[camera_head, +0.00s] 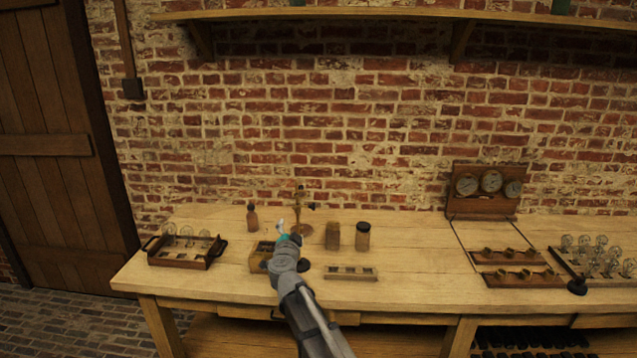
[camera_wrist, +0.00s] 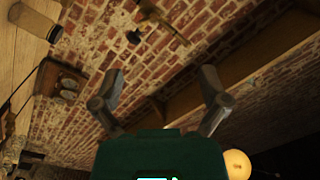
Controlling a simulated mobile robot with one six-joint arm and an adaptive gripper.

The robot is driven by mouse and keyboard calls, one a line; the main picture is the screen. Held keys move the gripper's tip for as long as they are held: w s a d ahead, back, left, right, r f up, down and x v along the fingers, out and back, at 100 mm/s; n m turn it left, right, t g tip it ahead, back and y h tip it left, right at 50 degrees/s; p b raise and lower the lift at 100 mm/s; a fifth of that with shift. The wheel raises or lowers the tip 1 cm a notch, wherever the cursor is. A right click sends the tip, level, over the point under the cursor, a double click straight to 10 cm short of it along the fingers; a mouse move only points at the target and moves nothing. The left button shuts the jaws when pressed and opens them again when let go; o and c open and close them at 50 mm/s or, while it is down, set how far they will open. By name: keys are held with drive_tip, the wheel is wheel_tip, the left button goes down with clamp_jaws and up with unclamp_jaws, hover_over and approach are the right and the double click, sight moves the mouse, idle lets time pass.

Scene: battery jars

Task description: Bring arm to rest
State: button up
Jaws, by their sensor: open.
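My gripper (camera_head: 288,228) is over the left half of the wooden workbench (camera_head: 410,279) in the head view, at the end of my raised grey arm. In the wrist view my gripper (camera_wrist: 160,92) has its two fingers spread wide apart with nothing between them. Behind the fingers are the brick wall and the shelf. My arm partly hides a small wooden box (camera_head: 261,256) and the base of a brass stand (camera_head: 300,214).
A tray with glass jars (camera_head: 185,247) stands at the bench's left. A brown block (camera_head: 332,236), a dark-lidded jar (camera_head: 362,237) and a slotted wooden rack (camera_head: 350,273) are right of my gripper. A gauge panel (camera_head: 487,191) and several bulbs (camera_head: 600,256) stand further right. A shelf (camera_head: 330,15) runs above.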

drive_tip(key=s+d+f+n+g+p, duration=0.1)
drive_tip(key=s+d+f+n+g, duration=0.2)
drive_tip(key=s+d, duration=0.6)
drive_tip(key=s+d+f+n+g+p, duration=0.1)
drive_tip(key=s+d+f+n+g, duration=0.2)
drive_tip(key=s+d+f+g, duration=0.4)
drive_tip(key=s+d+f+n+g+p, duration=0.2)
drive_tip(key=s+d+f+g, duration=0.2)
drive_tip(key=s+d+g, duration=0.4)
drive_tip(key=s+d, duration=0.5)
drive_tip(key=shift+s+f+n, duration=0.15)
drive_tip(key=shift+f+n, duration=0.25)
